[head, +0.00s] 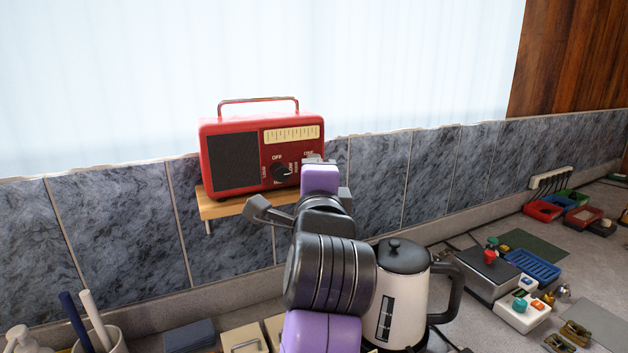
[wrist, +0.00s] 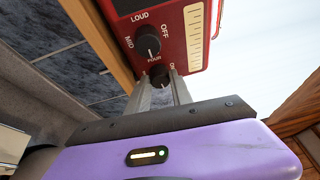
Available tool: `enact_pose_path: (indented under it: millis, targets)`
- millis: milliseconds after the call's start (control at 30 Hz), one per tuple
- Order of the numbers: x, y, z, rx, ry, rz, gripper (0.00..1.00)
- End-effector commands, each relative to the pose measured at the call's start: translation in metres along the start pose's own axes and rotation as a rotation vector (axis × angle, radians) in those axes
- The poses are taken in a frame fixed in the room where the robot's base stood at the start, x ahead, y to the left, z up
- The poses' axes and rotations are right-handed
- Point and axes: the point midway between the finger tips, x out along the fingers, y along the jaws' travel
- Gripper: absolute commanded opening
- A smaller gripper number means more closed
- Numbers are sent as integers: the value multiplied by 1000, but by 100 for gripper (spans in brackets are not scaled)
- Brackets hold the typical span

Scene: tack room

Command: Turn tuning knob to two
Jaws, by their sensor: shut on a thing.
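A red radio (head: 262,150) stands on a small wooden shelf (head: 222,208) against the tiled wall. Its tuning knob (wrist: 158,73) is dark and sits beside the labels FOUR and ONE in the wrist view; where it points is too small to tell. My gripper (wrist: 159,80) is shut on this knob, one finger on each side. In the head view my purple wrist hides the knob and the fingertips. A second black knob (head: 281,171), with OFF, MID and LOUD around it, also shows in the wrist view (wrist: 147,41), close to my fingers but apart from them.
A white and black kettle (head: 402,285) stands on the counter close to the right of my arm. A cup with pens (head: 97,335) is at the lower left. Trays (head: 540,208) and small devices (head: 523,311) cover the right counter. The shelf edge (wrist: 105,50) runs close beside my fingers.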

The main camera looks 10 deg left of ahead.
Motion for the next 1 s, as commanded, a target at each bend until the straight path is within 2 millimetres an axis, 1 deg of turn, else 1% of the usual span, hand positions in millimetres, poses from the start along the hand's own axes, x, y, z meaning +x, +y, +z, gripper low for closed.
enact_pose_path:
  millis: [100,300,800,833,933,1000]
  targets:
    - [0,1,-1,53,5,22,0]
    - [0,0,-1,102,8,43,0]
    - [1,0,-2,117,10,50,0]
    - [1,0,-2,117,10,50,28]
    - [0,0,-2,117,9,50,48]
    - [0,0,-1,117,9,49,48]
